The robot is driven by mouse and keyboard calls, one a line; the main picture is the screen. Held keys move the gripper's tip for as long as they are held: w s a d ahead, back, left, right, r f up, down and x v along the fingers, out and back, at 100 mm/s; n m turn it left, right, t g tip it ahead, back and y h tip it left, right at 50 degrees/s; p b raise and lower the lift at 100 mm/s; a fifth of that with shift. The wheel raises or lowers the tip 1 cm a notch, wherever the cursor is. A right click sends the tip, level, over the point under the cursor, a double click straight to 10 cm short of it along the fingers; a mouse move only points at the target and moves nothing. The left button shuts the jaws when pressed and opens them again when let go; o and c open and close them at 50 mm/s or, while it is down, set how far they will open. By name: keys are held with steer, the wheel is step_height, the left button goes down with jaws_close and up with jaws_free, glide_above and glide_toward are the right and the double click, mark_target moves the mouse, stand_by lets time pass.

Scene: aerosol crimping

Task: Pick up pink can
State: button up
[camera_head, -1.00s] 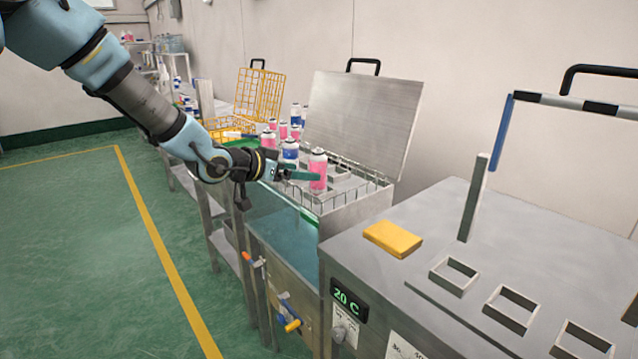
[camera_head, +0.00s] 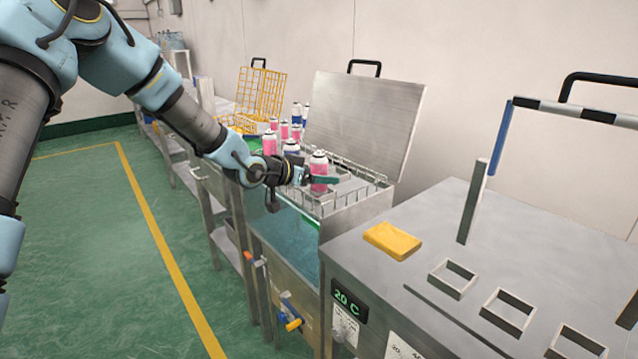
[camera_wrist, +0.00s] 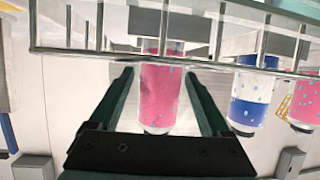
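The pink can (camera_head: 319,172) stands upright at the near right corner of the wire rack in the open metal bath. In the wrist view the pink can (camera_wrist: 162,95), dotted and apparently upside down, is between the two dark green fingers. My gripper (camera_head: 322,180) is at the can in the head view, with a finger passing across its front. In the wrist view my gripper (camera_wrist: 160,85) is open, with a narrow gap on each side of the can. The can's lower end is partly hidden by the rack wires.
A yellow block (camera_head: 392,240) lies on the bench at right.

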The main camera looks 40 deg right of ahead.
jaws_close()
stand_by(0.4)
steer(key=shift+r, duration=0.1)
